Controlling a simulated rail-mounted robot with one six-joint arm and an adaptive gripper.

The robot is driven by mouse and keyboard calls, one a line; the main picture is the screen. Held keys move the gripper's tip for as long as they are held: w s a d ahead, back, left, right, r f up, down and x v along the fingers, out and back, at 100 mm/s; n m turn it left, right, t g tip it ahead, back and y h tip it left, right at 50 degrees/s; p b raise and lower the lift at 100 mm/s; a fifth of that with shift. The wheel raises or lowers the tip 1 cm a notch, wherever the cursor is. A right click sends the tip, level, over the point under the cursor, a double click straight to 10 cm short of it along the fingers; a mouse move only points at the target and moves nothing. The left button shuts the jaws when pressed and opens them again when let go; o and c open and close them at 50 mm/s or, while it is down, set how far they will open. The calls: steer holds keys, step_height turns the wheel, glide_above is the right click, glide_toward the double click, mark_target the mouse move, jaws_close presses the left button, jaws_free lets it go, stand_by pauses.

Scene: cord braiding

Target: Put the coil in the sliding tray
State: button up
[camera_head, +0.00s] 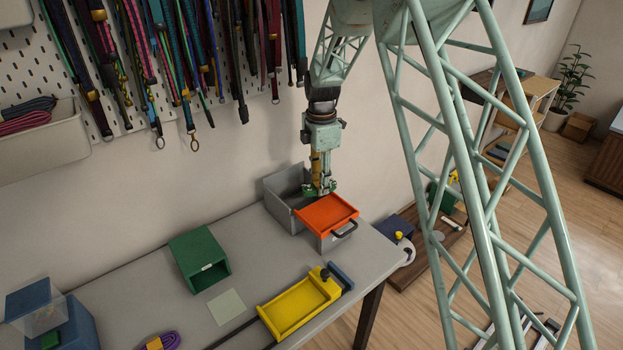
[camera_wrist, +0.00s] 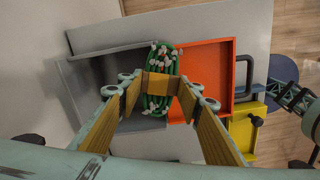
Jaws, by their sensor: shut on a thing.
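The gripper points down over the border between a grey open box and an orange tray. The yellow tray (camera_head: 298,308) lies at the front of the table by a dark rail, with a black knob at its right end. It looks empty and is well apart from the gripper. In the wrist view the yellow tray (camera_wrist: 243,133) is partly hidden.
The grey box (camera_head: 278,213) adjoins the orange tray (camera_head: 328,209), which has a black handle. A green open box (camera_head: 190,250) and a pale square (camera_head: 226,306) stand left of the yellow tray. A purple coil (camera_head: 171,340) lies at the front. Cords hang on the pegboard wall.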

steer(key=s+d+m, duration=0.1)
steer(key=d+m, duration=0.1)
steer(key=d, duration=0.1)
steer(key=s+d+m, duration=0.1)
steer(key=d+m, duration=0.1)
steer(key=d, duration=0.1)
steer(key=s+d+m, duration=0.2)
steer(key=d+m, duration=0.1)
steer(key=d, duration=0.1)
steer(key=shift+s+f, duration=0.1)
steer(key=shift+f, duration=0.1)
steer(key=s+d+m, duration=0.6)
steer(key=d+m, duration=0.2)
steer(key=d, duration=0.1)
steer(key=s+f+m, duration=0.1)
steer(key=f+m, duration=0.1)
steer(key=f, duration=0.1)
steer(key=s+f+m+b, duration=0.1)
steer(key=f+m, duration=0.1)
steer(key=f, duration=0.2)
steer(key=s+f+m+b, duration=0.1)
steer(key=s+f+m, duration=0.1)
steer(key=f, duration=0.1)
steer(key=shift+d+f, duration=0.2)
steer(key=shift+f, duration=0.15)
steer(key=shift+s+f+m+b, duration=0.55)
steer(key=shift+f+m, duration=0.15)
steer(key=shift+f, duration=0.15)
steer(key=shift+s, duration=0.2)
